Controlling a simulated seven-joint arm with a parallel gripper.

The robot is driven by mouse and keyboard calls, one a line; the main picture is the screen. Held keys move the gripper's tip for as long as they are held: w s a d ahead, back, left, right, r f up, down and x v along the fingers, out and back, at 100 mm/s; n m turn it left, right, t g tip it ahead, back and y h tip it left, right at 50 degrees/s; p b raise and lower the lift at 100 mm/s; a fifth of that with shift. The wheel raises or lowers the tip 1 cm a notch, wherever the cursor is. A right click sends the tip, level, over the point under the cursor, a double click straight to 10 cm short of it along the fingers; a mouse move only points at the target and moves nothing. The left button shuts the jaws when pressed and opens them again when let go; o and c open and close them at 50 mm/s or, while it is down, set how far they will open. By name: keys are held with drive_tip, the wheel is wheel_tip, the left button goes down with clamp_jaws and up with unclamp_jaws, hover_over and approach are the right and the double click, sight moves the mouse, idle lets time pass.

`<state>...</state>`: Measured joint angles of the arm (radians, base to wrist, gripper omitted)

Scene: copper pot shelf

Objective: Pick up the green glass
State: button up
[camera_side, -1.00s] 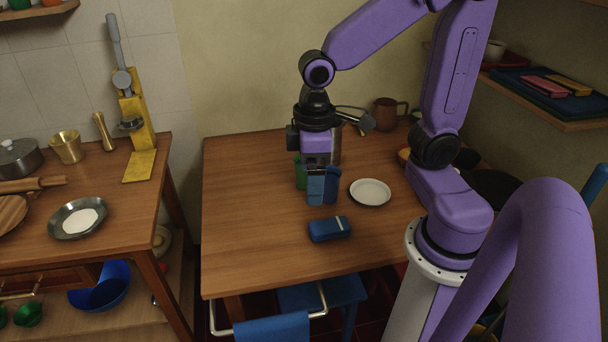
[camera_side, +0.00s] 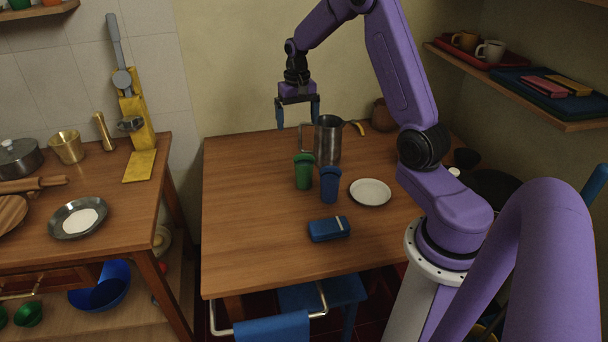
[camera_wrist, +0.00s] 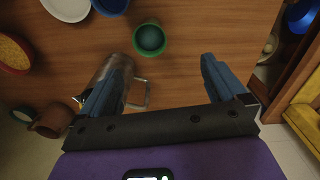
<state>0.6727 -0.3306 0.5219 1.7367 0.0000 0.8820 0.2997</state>
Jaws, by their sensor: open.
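The green glass (camera_side: 304,172) stands upright on the wooden table, just left of a blue glass (camera_side: 330,185). In the wrist view the green glass (camera_wrist: 150,39) shows from above, with a dark bluish inside, beyond the fingertips and roughly between them. My gripper (camera_side: 298,124) is open and empty, raised above the back of the table, behind and higher than the green glass. Its two blue fingers also show wide apart in the wrist view (camera_wrist: 160,70). Nothing hides the green glass.
A metal jug (camera_side: 328,140) stands close behind the glasses and right of my gripper. A brown pot (camera_side: 383,115) stands at the back. The table's left part is clear.

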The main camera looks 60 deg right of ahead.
drive_tip(key=d, duration=0.2)
hover_over(304, 173)
drive_tip(key=w+d, duration=0.2)
drive_tip(key=d, duration=0.1)
wheel_tip(304, 173, down, 12)
drive_tip(key=shift+m, duration=0.4)
drive_tip(key=shift+s+a+f, duration=0.1)
drive_tip(key=shift+f, duration=1.4)
drive_tip(key=shift+s+a+f, duration=0.1)
drive_tip(key=shift+f, duration=1.4)
drive_tip(key=c, duration=1.3)
